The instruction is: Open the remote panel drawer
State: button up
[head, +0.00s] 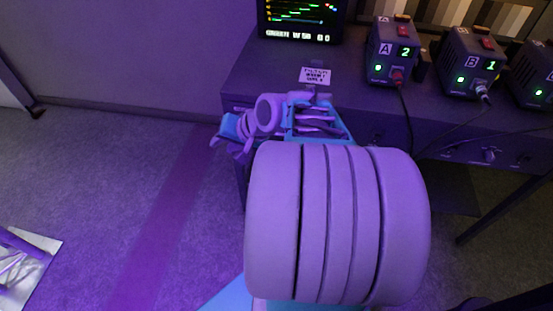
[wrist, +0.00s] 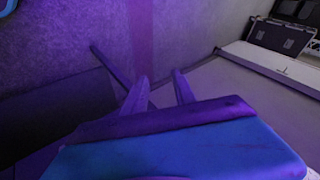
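The desk (head: 275,75) has a dark front face below its top, with drawer fronts and small knobs (head: 488,155) showing at the right. I cannot tell which front is the remote panel drawer; my arm hides the left part of the face. My gripper (head: 231,143) is at the desk's front left corner, pointing left. In the wrist view its two fingers (wrist: 162,92) stand apart with nothing visible between them. The pale desk surface (wrist: 215,95) lies behind and right of the fingers. I cannot tell whether a finger touches the desk.
Power boxes A (head: 390,60) and B (head: 472,65) stand on the desk with cables hanging over its front edge. A monitor (head: 300,18) and a paper label (head: 315,76) are at the left.

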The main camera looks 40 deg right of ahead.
jog(key=d+f+m+t+b, duration=0.4)
jog(key=d+f+m+b, duration=0.2)
jog(key=d+f+b, duration=0.35)
jog(key=s+d+f+m+t+h+b, duration=0.2)
jog(key=s+d+m+t+h+b, duration=0.25)
jog(key=d+m+b, duration=0.4)
jog(key=shift+n, duration=0.95)
jog(key=w, duration=0.2)
jog(key=w+d, duration=0.1)
jog(key=w, duration=0.1)
jog(key=w+d, duration=0.1)
jog(key=w, duration=0.1)
jog(key=shift+w+d+f, duration=0.1)
jog(key=shift+w+f, duration=0.1)
jog(key=shift+f, duration=0.1)
jog(key=shift+c, duration=0.5)
grip_shut()
